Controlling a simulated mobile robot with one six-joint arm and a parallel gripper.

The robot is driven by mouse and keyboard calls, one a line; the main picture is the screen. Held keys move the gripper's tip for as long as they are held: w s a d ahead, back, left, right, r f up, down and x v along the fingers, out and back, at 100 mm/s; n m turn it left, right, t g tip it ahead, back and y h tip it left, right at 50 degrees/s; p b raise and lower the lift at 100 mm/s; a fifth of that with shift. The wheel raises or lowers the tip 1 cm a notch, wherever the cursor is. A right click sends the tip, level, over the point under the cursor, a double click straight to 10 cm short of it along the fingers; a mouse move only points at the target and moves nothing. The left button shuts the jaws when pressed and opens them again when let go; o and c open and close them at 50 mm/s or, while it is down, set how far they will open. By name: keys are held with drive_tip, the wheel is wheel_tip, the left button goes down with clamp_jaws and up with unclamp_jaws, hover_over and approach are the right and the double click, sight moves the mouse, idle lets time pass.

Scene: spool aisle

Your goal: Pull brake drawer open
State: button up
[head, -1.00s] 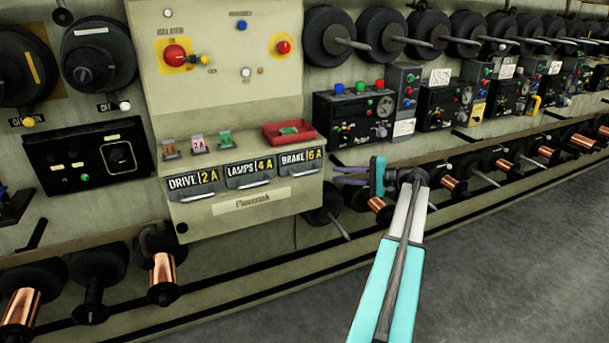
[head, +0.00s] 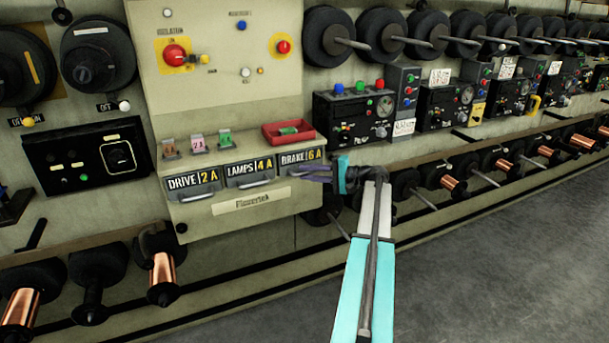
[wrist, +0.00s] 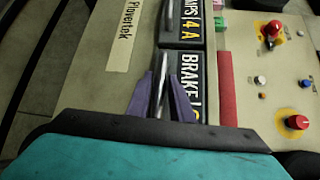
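The brake drawer (head: 303,157), labelled BRAKE 6 A, is the right one of three drawers in the beige cabinet; its front looks flush with the others. My gripper (head: 297,172) reaches it from the right, with its purple fingers at the drawer's handle. In the wrist view, the brake drawer front (wrist: 187,80) lies ahead, and its metal handle (wrist: 161,75) runs between the two fingers of my gripper (wrist: 160,82). The fingers stand apart with gaps beside the bar. The handle's near end is hidden behind my gripper body.
The lamps drawer (head: 248,172) and drive drawer (head: 193,184) sit to the left. A red tray (head: 273,137) holding a green piece and several fuse-like pieces stand on the ledge above. Spools (head: 405,183) project from the wall at right. The floor (head: 500,270) is clear.

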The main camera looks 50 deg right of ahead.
drive_tip(key=shift+w+a, duration=0.15)
drive_tip(key=shift+w, duration=0.2)
